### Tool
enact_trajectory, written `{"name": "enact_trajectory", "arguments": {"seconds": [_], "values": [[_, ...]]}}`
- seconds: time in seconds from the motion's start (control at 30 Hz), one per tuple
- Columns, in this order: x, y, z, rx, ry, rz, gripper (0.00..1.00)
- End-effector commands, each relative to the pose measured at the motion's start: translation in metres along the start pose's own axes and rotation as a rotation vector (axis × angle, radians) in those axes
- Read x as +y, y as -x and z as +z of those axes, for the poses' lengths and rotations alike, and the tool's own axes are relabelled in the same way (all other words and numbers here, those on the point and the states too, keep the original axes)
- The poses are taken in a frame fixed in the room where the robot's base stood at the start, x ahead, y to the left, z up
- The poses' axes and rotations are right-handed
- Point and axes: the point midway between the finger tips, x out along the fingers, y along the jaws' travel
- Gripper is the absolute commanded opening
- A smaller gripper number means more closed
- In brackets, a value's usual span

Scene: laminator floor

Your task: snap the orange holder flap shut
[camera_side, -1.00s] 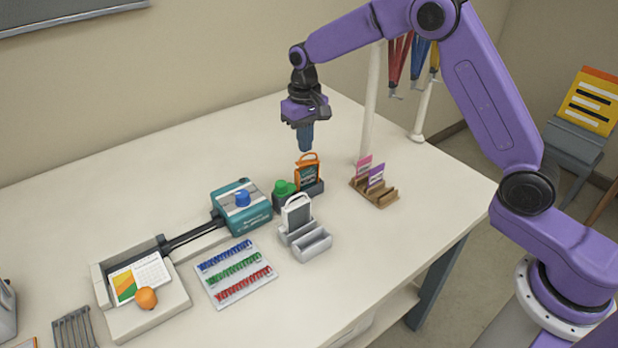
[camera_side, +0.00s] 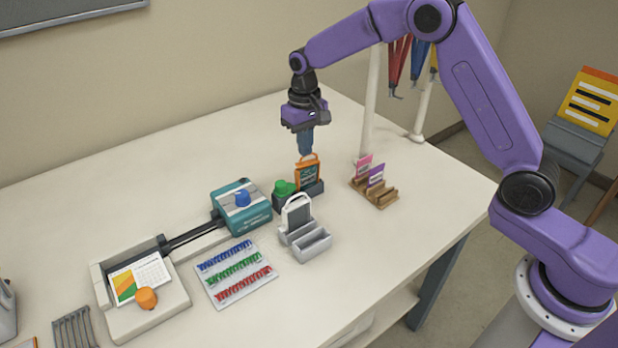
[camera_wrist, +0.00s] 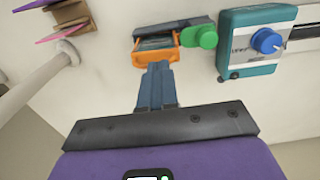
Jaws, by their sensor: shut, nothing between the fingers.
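The orange holder (camera_side: 307,174) stands upright in a dark base (camera_side: 313,191) near the middle of the table, with its looped orange flap at the top. In the wrist view the orange holder (camera_wrist: 156,54) lies just beyond my fingertips. My gripper (camera_side: 306,152) points down directly above the holder, its blue fingers shut and empty. The fingertips are at the flap's height; I cannot tell whether they touch it. In the wrist view my gripper (camera_wrist: 157,68) hides part of the holder's near edge.
A green knob (camera_side: 284,188) sits left of the holder. A teal laminator (camera_side: 241,208) is further left, and a white holder in a grey stand (camera_side: 305,243) is in front. A wooden card rack (camera_side: 376,193) stands to the right, near a white post (camera_side: 371,105).

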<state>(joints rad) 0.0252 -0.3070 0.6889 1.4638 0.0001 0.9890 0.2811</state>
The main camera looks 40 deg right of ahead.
Motion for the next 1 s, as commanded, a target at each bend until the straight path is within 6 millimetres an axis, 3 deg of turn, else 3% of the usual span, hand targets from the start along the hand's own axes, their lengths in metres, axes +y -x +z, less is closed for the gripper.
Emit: {"name": "enact_trajectory", "arguments": {"seconds": [0.57, 1.0], "values": [[0.0, -0.004, 0.0, 0.0, 0.0, 0.0, 0.0], [0.0, 0.023, 0.0, 0.001, -0.001, 0.0, 0.0]]}}
